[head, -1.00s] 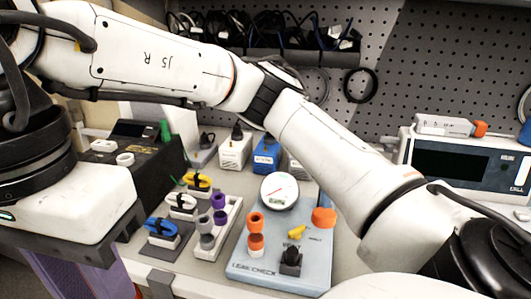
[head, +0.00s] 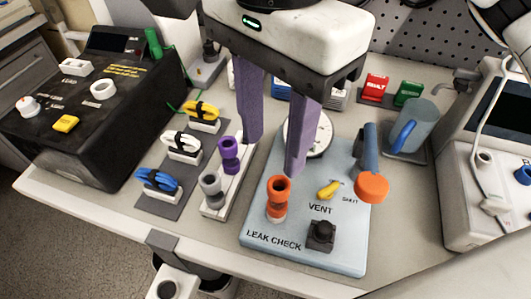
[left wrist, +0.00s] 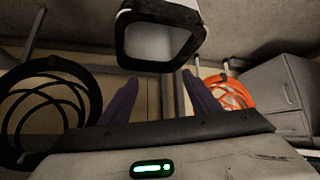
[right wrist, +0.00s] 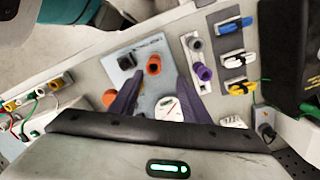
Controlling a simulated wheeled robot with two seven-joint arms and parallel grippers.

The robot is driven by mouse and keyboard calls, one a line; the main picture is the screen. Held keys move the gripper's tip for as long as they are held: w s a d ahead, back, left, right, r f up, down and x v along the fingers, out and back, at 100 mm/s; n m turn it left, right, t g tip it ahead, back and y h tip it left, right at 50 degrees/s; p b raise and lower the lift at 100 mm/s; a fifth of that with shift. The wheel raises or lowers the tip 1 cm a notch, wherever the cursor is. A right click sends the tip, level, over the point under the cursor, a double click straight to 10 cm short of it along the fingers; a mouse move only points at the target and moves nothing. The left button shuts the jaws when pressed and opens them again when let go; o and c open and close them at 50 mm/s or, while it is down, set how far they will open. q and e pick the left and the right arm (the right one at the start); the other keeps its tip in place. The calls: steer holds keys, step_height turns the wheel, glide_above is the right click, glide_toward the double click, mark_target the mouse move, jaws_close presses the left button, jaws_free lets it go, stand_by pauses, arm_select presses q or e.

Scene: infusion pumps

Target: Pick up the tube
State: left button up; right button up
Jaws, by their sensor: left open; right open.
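Three coiled tubes lie in a row on a dark strip at the left of the table: a yellow tube (head: 202,110), a white tube (head: 181,146) and a blue tube (head: 157,180), each with a black tie. They also show at the right of the right wrist view. My right gripper (head: 272,157) is open and empty, purple fingers pointing down above the left part of the leak check plate (head: 262,222), to the right of the coils. My left gripper (left wrist: 160,78) is open and empty over a bin (left wrist: 160,40); the head view does not show it.
A rack (head: 214,212) with purple and grey connectors stands between coils and plate. The plate bears orange connectors (head: 279,190), a yellow lever and a gauge. The left front table corner is clear.

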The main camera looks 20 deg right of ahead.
mark_target(279, 188)
steer(key=f, duration=0.1)
steer(key=s+f, duration=0.1)
steer(key=f, duration=0.1)
steer(key=shift+s+d+f, duration=0.1)
steer(key=shift+s+f, duration=0.05)
steer(key=shift+s, duration=0.1)
steer(key=shift+f, duration=0.3)
steer(key=f, duration=0.4)
steer(key=shift+d+f+p, duration=0.15)
steer(key=shift+d+p, duration=0.1)
steer(key=shift+p, duration=0.05)
arm_select(q)
steer(key=shift+s, duration=1.1)
arm_select(e)
steer(key=shift+w+f, duration=0.1)
steer(key=shift+f, duration=0.4)
steer(key=c, duration=1)
arm_select(q)
steer(key=shift+w+r, duration=0.1)
steer(key=shift+w, duration=0.05)
arm_select(e)
steer(key=shift+c, duration=0.2)
